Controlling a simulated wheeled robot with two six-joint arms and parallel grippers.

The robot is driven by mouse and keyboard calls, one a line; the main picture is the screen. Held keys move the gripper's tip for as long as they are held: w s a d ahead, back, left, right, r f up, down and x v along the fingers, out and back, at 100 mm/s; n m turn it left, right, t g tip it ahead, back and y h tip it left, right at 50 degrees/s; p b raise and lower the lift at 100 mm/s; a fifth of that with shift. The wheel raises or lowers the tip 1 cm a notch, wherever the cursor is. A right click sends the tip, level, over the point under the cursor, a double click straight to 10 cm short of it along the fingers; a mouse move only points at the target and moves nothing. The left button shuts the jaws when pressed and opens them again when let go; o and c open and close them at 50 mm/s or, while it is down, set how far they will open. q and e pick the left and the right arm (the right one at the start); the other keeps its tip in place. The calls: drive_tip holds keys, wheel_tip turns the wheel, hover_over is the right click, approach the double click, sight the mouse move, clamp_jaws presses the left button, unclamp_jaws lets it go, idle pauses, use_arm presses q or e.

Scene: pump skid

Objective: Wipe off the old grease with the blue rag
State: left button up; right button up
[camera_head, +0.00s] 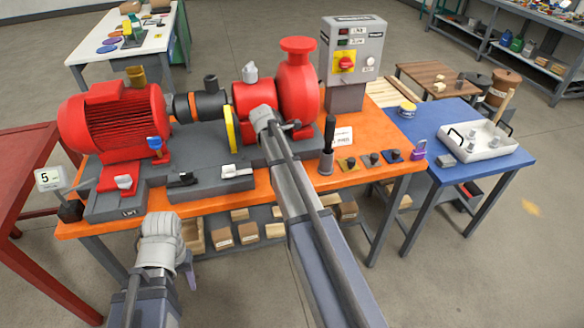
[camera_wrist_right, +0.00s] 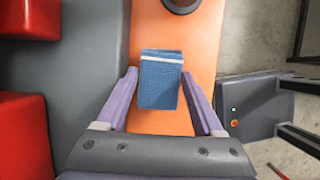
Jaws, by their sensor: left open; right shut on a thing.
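The blue rag (camera_wrist_right: 160,85), with a white stripe near its top, is between the lilac fingers of my right gripper (camera_wrist_right: 161,100) in the right wrist view. The gripper is shut on it, over the orange bench top. In the head view my right arm reaches to the red pump (camera_head: 297,90), and its gripper and the rag are hidden there. I cannot make out old grease in either view.
A red motor (camera_head: 113,122) and a grey control box (camera_head: 352,55) stand on the orange bench (camera_head: 395,130). A black-handled tool (camera_head: 328,145) stands near its front edge. A blue table (camera_head: 440,185) with a white tray (camera_head: 487,140) is at the right. Open floor lies right and front.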

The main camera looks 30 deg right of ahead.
drive_tip(key=shift+w, duration=0.1)
drive_tip(key=shift+w+a, duration=0.2)
drive_tip(key=shift+a, duration=0.7)
drive_tip(key=shift+s+a+f, duration=0.1)
drive_tip(key=shift+s+a, duration=0.1)
drive_tip(key=shift+s, duration=0.55)
drive_tip(key=shift+s+a+r, duration=0.1)
drive_tip(key=shift+s+a, duration=0.05)
drive_tip(key=shift+s, duration=0.6)
drive_tip(key=shift+s+a+f, duration=0.1)
drive_tip(key=shift+s+a, duration=0.1)
drive_tip(key=shift+s, duration=0.55)
drive_tip(key=shift+s+a, duration=0.25)
drive_tip(key=shift+s, duration=0.7)
drive_tip(key=shift+s+a, duration=0.2)
drive_tip(key=shift+s, duration=0.75)
drive_tip(key=shift+w, duration=0.1)
drive_tip(key=shift+w+a, duration=0.25)
drive_tip(key=shift+a, duration=0.6)
drive_tip(key=shift+w, duration=0.1)
